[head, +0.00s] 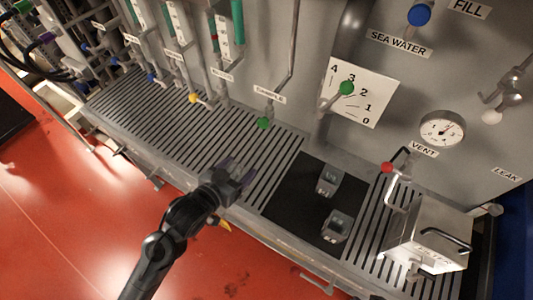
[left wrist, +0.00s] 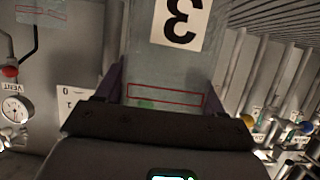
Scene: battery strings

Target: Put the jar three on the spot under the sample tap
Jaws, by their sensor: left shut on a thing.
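Jar three (left wrist: 160,60) is a clear, boxy jar with a white label bearing a black 3, upside down in the left wrist view. My left gripper (head: 238,174) is shut on it, with purple fingers on both sides in the left wrist view (left wrist: 163,88). In the head view the jar is hard to make out at the fingers, above the slatted ledge. The sample tap (head: 263,123) has a green end below a small label, up and right of my left gripper. The spot under it is not clearly marked in view. My right gripper is not in view.
The slatted ledge (head: 165,122) looks clear left of the gripper. A black mat (head: 290,190) to the right holds two small grey devices (head: 330,180) (head: 336,227). A metal box with a handle (head: 430,235) stands farther right. Pipes and valves line the panel behind.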

